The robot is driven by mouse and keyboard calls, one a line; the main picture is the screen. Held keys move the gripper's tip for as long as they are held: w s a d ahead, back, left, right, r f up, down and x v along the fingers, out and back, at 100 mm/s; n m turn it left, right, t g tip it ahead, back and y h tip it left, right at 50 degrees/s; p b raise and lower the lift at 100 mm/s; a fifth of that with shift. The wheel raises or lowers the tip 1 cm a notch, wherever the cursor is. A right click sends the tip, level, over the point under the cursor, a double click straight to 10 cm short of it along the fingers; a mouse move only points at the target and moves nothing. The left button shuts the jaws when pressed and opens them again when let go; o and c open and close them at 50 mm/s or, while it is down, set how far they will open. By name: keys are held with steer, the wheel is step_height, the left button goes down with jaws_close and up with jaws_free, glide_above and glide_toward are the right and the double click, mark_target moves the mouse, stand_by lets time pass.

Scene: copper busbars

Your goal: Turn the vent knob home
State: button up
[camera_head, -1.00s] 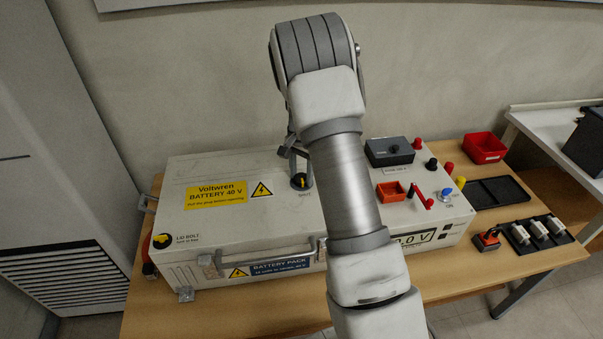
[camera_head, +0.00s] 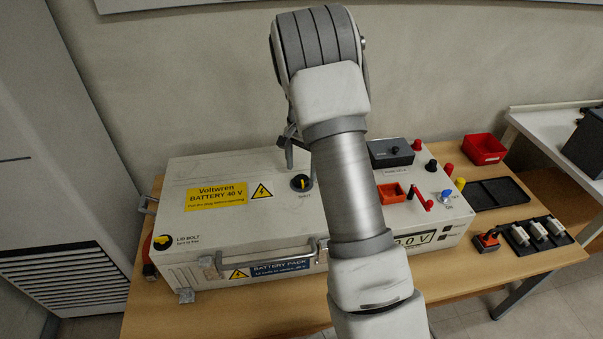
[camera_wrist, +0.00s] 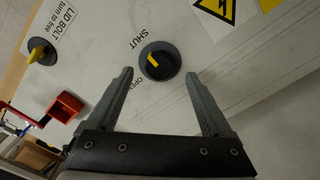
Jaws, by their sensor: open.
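The vent knob (camera_head: 301,183) is a round black knob with a yellow mark, on the white battery lid right of the warning triangle. The wrist view shows the knob (camera_wrist: 153,61) with SHUT printed at its upper left and a partly hidden OPEN label at its lower left. The yellow mark lies left of the knob's middle; I cannot tell its exact heading. My gripper (camera_wrist: 158,74) is open and empty, with its fingertips on either side of the knob's near edge in that picture. In the head view, my gripper (camera_head: 290,146) is raised clear of the knob, partly hidden by my arm.
The lid bolt (camera_head: 162,241) has a yellow top at the box's left corner. A handle (camera_head: 215,262) runs along the front. A red open box (camera_head: 393,193), a grey block (camera_head: 388,152) and coloured terminals stand on the right. A red bin (camera_head: 485,148) stands beyond.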

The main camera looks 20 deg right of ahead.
mark_target(301, 180)
step_height(301, 180, up, 14)
steer(key=p, duration=0.1)
steer(key=shift+r, duration=0.1)
stand_by(0.4)
steer(key=s+a+r+n+t+p, duration=0.1)
steer(key=s+a+r+n+t, duration=0.2)
steer(key=s+r, duration=0.45)
steer(key=s+a+r+n+p, duration=0.1)
steer(key=s+a+r+n, duration=0.25)
steer(key=s+r, duration=0.4)
steer(key=s+a+f+n+t+p, duration=0.1)
steer(key=s+a+n, duration=0.3)
steer(key=s, duration=1.1)
steer(key=shift+s+a+n+t+p, duration=0.2)
steer(key=shift+a+n+t+p, duration=0.2)
steer(key=shift+t, duration=0.4)
steer(key=shift+d, duration=0.1)
